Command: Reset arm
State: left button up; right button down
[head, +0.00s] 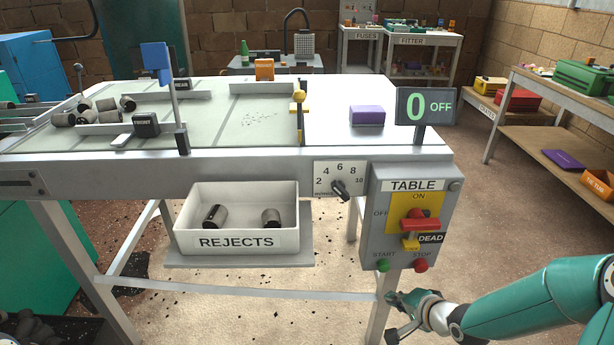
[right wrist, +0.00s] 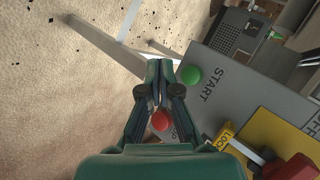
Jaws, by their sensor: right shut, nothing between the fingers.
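My right arm comes in from the lower right in the head view, and my right gripper (head: 391,299) is just below the control box. In the right wrist view the gripper's fingers (right wrist: 160,66) are shut together with nothing between them. The grey control box (head: 375,225) is marked TABLE. Its green START button (head: 383,265) is close to the fingertips; in the wrist view this button (right wrist: 191,75) is just right of them. The red STOP button (head: 421,265) shows in the wrist view between the finger linkages (right wrist: 160,121). I cannot tell any contact. My left gripper is not in view.
The red switch handle (head: 420,224) stands beside a DEAD label. The display (head: 426,106) reads 0 OFF. A REJECTS bin (head: 240,241) holds two dark plugs under the table's front edge. A table leg (head: 379,310) is beside my gripper. Floor to the right is open.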

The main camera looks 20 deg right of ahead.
jog(key=s+a+f+n+g+y, duration=0.2)
jog(key=s+a+f+g+y, duration=0.15)
jog(key=a+f, duration=0.85)
jog(key=s+a+f+n+g+h, duration=0.1)
jog(key=s+a+f+n+g, duration=0.3)
jog(key=s, duration=0.3)
jog(key=s+a+f+n+g, duration=0.25)
jog(key=s+a+n, duration=0.2)
jog(key=s, duration=0.25)
notch_tip(320, 180, up, 19)
jog(key=n+t+p, duration=0.1)
jog(key=p, duration=1.8)
jog(key=shift+s+p, duration=0.15)
jog(key=shift+p, duration=0.2)
